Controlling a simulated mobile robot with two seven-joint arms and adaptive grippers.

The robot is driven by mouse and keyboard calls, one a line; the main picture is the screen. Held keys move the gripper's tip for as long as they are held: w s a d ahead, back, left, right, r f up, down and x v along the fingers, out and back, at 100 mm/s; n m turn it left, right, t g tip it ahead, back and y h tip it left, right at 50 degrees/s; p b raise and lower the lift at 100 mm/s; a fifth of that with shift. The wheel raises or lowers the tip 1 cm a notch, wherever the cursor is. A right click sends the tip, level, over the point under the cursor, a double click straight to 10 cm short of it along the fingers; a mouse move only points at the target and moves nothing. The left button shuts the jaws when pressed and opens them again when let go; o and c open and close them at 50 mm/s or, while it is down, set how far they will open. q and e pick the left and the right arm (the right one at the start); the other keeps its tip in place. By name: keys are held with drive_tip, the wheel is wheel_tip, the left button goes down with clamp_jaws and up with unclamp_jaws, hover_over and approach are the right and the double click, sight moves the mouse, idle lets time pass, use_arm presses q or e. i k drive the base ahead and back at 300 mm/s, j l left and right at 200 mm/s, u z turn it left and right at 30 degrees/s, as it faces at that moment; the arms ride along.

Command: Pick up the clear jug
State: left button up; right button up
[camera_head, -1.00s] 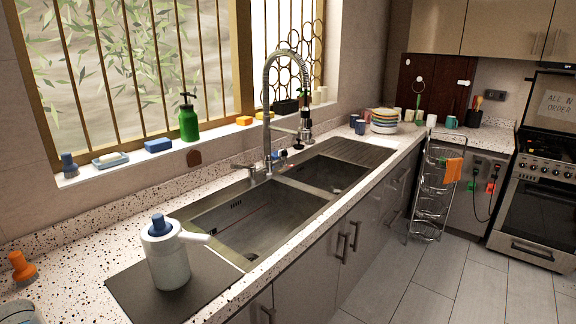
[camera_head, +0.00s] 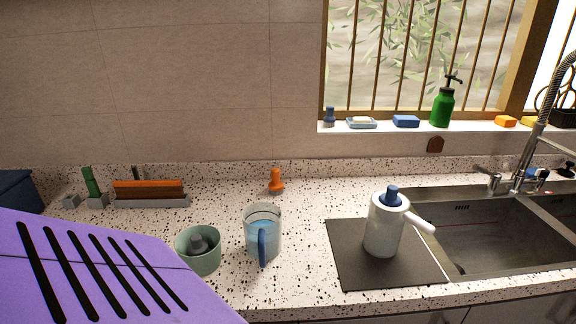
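The clear jug (camera_head: 262,232) stands upright on the speckled counter, left of the dark mat. It is see-through, looks bluish inside, and has a blue handle facing me. A green bowl-like cup (camera_head: 198,250) with a grey piece inside stands close to its left. A white pot (camera_head: 384,225) with a blue knob and a side handle stands on the dark mat (camera_head: 345,270) to the right. Neither of my grippers shows in the head view.
A large purple slotted thing (camera_head: 130,290) fills the lower left and hides part of the counter. An orange stopper-like item (camera_head: 276,182) stands behind the jug. Brushes (camera_head: 150,194) sit at the back left. The sink (camera_head: 480,235) is at the right. Counter in front of the jug is clear.

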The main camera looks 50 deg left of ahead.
sight(262, 221)
drive_tip(key=u, duration=1.75)
